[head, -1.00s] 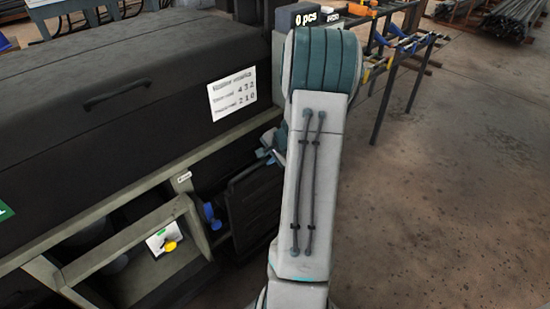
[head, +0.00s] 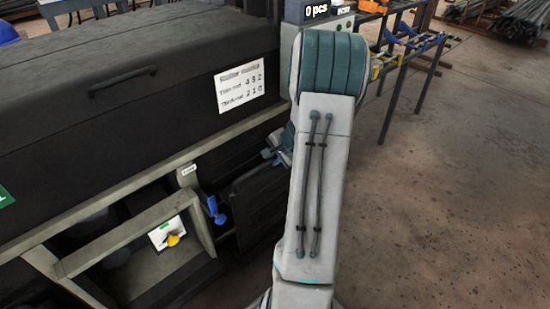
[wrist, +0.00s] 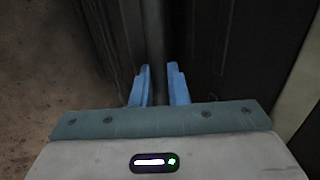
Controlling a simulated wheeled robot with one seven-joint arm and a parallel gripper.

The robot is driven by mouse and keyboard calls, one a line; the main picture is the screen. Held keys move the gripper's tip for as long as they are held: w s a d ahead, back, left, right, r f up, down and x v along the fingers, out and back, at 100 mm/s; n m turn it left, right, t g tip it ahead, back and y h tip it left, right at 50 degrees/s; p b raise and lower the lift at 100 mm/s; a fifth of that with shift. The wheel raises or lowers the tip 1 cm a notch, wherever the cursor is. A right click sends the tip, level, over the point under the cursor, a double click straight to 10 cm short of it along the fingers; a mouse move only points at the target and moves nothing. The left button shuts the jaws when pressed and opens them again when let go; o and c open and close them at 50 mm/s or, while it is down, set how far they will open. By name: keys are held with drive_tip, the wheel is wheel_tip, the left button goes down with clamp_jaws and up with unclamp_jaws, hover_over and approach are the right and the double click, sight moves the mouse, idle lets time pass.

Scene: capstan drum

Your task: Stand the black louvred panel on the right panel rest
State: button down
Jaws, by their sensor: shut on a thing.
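The black louvred panel (head: 258,205) stands roughly upright in the head view, below the bench edge and left of my arm. My gripper (head: 277,152) is at its upper edge, partly hidden behind my arm. In the wrist view, the two blue fingers of my gripper (wrist: 161,78) are closed about the narrow edge of the dark panel (wrist: 155,35). I cannot make out the right panel rest.
A dark machine with a hinged cover (head: 120,75) fills the left. A rack (head: 405,50) stands at the back right. The floor (head: 450,190) at right is clear.

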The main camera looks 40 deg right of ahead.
drive_tip(key=shift+f+b, duration=0.35)
drive_tip(key=shift+b, duration=0.15)
idle(0.3)
drive_tip(key=c, duration=1.3)
unclamp_jaws()
